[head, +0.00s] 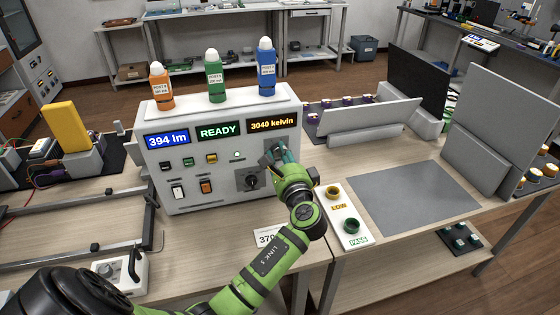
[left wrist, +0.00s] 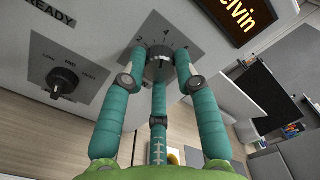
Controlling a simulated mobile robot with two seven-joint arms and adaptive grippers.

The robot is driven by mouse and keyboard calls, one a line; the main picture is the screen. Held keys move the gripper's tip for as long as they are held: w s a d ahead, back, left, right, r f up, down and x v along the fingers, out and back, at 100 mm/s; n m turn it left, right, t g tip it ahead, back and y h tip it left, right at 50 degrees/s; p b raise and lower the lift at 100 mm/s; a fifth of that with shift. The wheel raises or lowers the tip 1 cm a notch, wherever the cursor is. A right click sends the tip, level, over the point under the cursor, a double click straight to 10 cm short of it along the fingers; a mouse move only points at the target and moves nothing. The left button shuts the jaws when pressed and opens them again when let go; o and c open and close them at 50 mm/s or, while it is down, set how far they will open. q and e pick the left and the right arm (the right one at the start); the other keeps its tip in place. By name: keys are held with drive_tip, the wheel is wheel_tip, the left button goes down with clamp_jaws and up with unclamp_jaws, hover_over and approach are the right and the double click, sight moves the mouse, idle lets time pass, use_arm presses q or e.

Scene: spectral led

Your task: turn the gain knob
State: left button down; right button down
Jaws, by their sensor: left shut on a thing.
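The grey-white instrument box (head: 222,145) stands on the bench and shows "394 lm", "READY" and "3040 kelvin". My left gripper (head: 275,152) is at the right part of its front panel, below the kelvin display. In the left wrist view its teal fingers are shut on a round metallic knob (left wrist: 159,70) with a number scale around it. This knob is largely hidden by the gripper in the head view. My right gripper is not in view.
Orange (head: 161,87), green (head: 215,83) and blue (head: 266,73) bottles stand on top of the box. A white plate (head: 342,214) with LOW and PASS cups and a grey mat (head: 412,197) lie to the right. A metal frame (head: 70,252) is at the left.

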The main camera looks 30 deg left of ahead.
use_arm(q)
drive_tip(key=shift+n, duration=0.5)
drive_tip(key=c, duration=0.9)
unclamp_jaws()
drive_tip(key=shift+c, duration=0.2)
drive_tip(key=v, duration=1.2)
